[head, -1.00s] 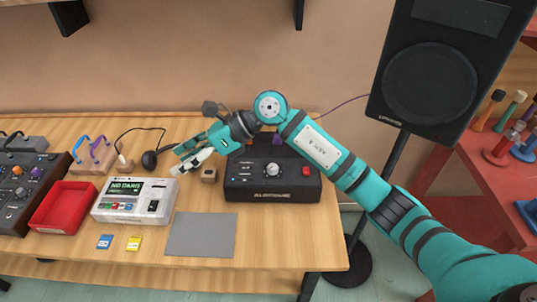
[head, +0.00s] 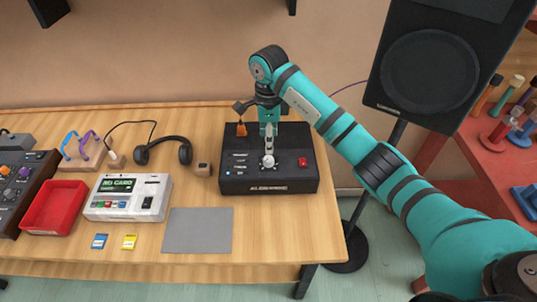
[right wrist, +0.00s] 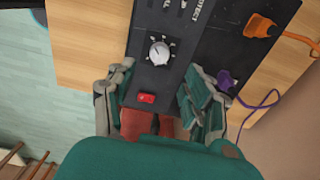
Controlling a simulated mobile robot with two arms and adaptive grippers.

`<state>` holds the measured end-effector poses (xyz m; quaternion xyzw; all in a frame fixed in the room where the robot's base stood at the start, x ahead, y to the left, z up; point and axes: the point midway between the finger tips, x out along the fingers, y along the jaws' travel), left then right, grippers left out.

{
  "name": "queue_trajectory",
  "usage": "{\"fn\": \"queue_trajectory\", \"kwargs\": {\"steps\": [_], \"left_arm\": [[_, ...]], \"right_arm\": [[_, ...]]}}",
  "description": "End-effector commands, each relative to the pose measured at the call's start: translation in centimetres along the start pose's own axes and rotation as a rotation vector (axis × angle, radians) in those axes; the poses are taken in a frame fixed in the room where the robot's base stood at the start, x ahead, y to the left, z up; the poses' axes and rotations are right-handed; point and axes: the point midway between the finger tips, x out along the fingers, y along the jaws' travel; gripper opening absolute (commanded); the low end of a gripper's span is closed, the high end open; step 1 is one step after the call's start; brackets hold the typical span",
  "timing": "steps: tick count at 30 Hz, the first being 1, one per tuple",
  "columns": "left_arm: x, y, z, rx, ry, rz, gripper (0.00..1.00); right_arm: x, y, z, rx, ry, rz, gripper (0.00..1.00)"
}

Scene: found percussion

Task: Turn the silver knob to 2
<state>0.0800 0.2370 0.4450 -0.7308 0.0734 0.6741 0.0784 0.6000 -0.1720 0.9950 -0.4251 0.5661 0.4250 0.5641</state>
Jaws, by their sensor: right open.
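The silver knob (head: 268,161) sits on top of a black box (head: 290,186) at the right end of the table. In the right wrist view the silver knob (right wrist: 159,53) has a ring of small marks around it, too small to read. My right gripper (head: 268,148) points down over the box, just behind or above the knob. I cannot tell which number the knob points to. My left gripper is out of view.
A red switch (right wrist: 147,97) is close to the knob. An orange plug (right wrist: 260,26) and a purple plug (right wrist: 229,79) with cables are at the box's back. Headphones (head: 163,149), a small wooden block (head: 202,169) and a grey mat (head: 198,230) lie to the left.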

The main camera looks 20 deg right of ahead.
Motion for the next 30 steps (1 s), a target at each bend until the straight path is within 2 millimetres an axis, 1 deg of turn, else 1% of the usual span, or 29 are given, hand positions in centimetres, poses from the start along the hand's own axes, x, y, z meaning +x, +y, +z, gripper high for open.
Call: {"fn": "queue_trajectory", "kwargs": {"steps": [1, 6, 12, 18, 24, 30], "left_arm": [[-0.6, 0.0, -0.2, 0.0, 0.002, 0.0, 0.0], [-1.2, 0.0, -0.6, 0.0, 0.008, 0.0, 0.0], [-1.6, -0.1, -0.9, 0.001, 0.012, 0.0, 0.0], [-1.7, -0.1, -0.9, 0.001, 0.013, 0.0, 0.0], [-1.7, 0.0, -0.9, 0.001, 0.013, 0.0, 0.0], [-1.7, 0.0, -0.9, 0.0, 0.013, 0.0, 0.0]], "right_arm": [[1.0, 0.2, 0.1, 0.001, 0.0, 0.006, 0.52], [4.3, 0.1, 0.1, 0.0, -0.001, 0.005, 0.52], [6.9, 0.1, 0.1, 0.0, -0.002, 0.001, 0.52], [7.7, 0.0, 0.1, -0.001, -0.001, 0.0, 0.52], [7.7, 0.0, 0.1, -0.001, -0.002, -0.001, 0.52], [7.7, 0.0, 0.1, -0.001, -0.002, -0.001, 0.26]]}}
